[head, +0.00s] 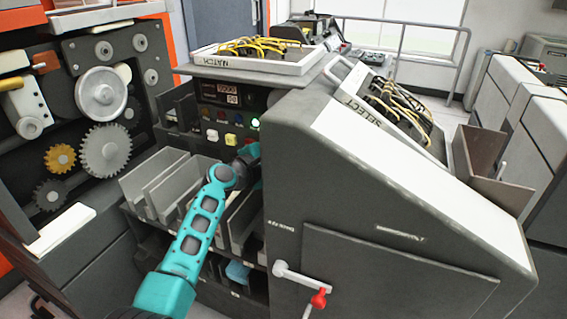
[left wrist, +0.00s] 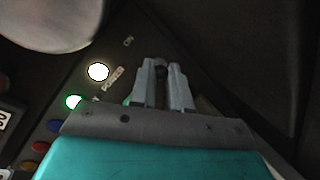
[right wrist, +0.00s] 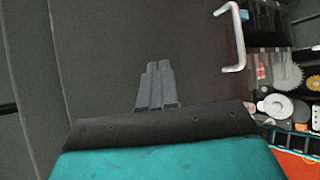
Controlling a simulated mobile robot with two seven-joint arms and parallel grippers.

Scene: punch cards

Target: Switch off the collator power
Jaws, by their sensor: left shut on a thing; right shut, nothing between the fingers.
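The collator (head: 345,175) is a dark grey machine with a control panel (head: 222,115) on its left side. In the left wrist view the panel has a "POWER" label (left wrist: 113,78), an "ON" label (left wrist: 128,41) and a bright white lamp (left wrist: 97,72). My left gripper (left wrist: 161,75) is shut on a small dark switch (left wrist: 160,70) beside these labels. Its fingers hide most of the switch, so its position cannot be told. In the head view the fingers are hidden behind the collator's housing. My right gripper (right wrist: 158,75) is shut and empty before a plain dark surface.
A green lamp (head: 255,123) is lit on the panel. Grey card bins (head: 160,185) lie below the panel, close to my left arm. A white handle (right wrist: 238,40) shows in the right wrist view.

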